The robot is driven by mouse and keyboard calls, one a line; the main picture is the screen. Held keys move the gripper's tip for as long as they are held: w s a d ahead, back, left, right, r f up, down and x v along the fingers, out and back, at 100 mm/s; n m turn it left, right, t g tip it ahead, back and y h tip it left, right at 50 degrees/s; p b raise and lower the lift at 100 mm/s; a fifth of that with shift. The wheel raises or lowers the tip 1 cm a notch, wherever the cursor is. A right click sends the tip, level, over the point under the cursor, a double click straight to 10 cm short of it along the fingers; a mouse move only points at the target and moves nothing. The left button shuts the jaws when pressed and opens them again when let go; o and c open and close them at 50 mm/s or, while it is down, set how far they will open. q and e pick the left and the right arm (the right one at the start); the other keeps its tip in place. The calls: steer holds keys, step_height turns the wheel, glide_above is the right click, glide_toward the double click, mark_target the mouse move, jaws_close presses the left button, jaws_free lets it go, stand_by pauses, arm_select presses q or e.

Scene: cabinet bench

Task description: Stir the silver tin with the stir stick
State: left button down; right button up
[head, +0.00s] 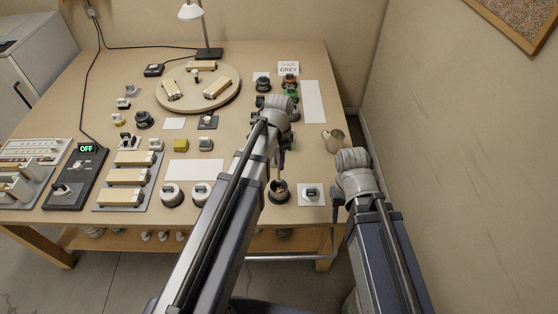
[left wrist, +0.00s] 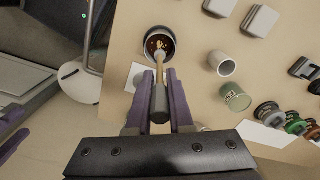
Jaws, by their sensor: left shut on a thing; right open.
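The tin (head: 278,197) stands upright near the front edge of the bench, with a grey rim and dark brown contents; it also shows in the left wrist view (left wrist: 151,33). My left gripper (head: 281,163) is shut on the dark handle of the stir stick (left wrist: 160,95), between its purple fingers (left wrist: 159,100). The pale lower end of the stick reaches inside the tin's rim. Whether the tip touches the bottom is hidden. My right gripper (head: 336,208) is open and empty at the bench's right edge, apart from the tin.
A white pad with a knob (head: 311,193) lies right of the tin. A pale cup (left wrist: 222,64) and a greenish cup (left wrist: 236,97) stand near it. A beige mug (head: 333,140) is at the right edge. Coloured jars (head: 290,82) stand behind. Lidded round pots (head: 172,195) are left.

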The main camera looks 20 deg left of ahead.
mark_target(279, 178)
arm_select(q)
steer(key=shift+f+b, duration=4)
steer(key=shift+f, duration=0.3)
steer(key=shift+w, duration=0.1)
